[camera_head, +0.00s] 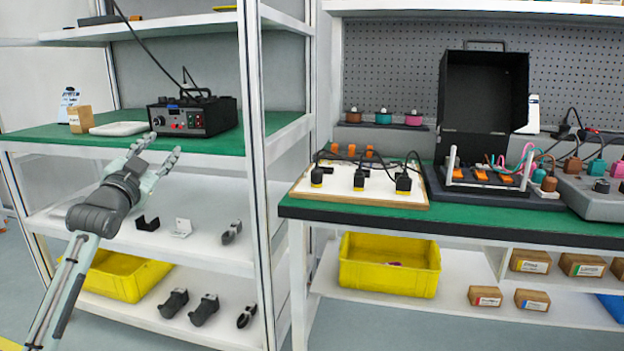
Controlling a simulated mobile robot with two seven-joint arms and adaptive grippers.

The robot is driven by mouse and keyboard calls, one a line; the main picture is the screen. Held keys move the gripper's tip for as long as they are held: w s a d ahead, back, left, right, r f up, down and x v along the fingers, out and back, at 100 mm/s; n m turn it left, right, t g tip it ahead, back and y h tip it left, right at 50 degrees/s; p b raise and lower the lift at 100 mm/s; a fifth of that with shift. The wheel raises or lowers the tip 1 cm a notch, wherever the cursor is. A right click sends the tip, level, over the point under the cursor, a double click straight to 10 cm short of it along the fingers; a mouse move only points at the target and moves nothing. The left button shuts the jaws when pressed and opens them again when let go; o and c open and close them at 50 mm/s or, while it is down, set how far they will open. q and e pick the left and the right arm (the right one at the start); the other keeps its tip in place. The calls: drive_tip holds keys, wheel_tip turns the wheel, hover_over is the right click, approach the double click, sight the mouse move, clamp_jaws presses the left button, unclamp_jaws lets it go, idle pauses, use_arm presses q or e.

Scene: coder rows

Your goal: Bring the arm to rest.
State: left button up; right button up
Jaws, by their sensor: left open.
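My left arm comes in from the lower left of the head view. Its gripper (158,150) is open and empty, with the two fingers spread apart and pointing up. The fingertips show in front of the front edge of the left green shelf (62,134), just below a black box with knobs and a handle (194,116). I cannot tell how far the fingers are from that edge. My right gripper is not in view.
A left shelf post (252,150) stands right of the arm. Lower shelves hold black parts (204,309) and a yellow bin (120,274). On the right, a green bench (450,222) carries a wooden board with plugs (345,186) and an open black case (484,95).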

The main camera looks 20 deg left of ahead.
use_arm(q)
drive_tip(key=s+d+f+m+g+h, duration=0.1)
drive_tip(key=s+d+f+g+h, duration=0.15)
drive_tip(key=d+f, duration=0.65)
drive_tip(key=s+d+f+m+g+h, duration=0.1)
drive_tip(key=s+d+f+m+g, duration=0.15)
drive_tip(key=d+f, duration=0.7)
drive_tip(key=s+d+f+n+g, duration=0.1)
drive_tip(key=s+d+f+g, duration=0.3)
drive_tip(key=s+f, duration=0.55)
drive_tip(key=s+d+f+g, duration=0.3)
drive_tip(key=s+d+f, duration=0.2)
drive_tip(key=s+f, duration=0.45)
drive_tip(key=s+d+n+h, duration=0.1)
drive_tip(key=d+n+h, duration=0.25)
drive_tip(key=d, duration=0.25)
drive_tip(key=s+a+f+g+p, duration=0.1)
drive_tip(key=f+g+p, duration=0.1)
drive_tip(key=f, duration=0.4)
drive_tip(key=s+a+f+g+y+p, duration=0.1)
drive_tip(key=s+a+f+g+p, duration=0.1)
drive_tip(key=f, duration=0.4)
drive_tip(key=shift+a+f+n+p, duration=0.2)
drive_tip(key=shift+n+p, duration=0.1)
drive_tip(key=shift+p, duration=0.45)
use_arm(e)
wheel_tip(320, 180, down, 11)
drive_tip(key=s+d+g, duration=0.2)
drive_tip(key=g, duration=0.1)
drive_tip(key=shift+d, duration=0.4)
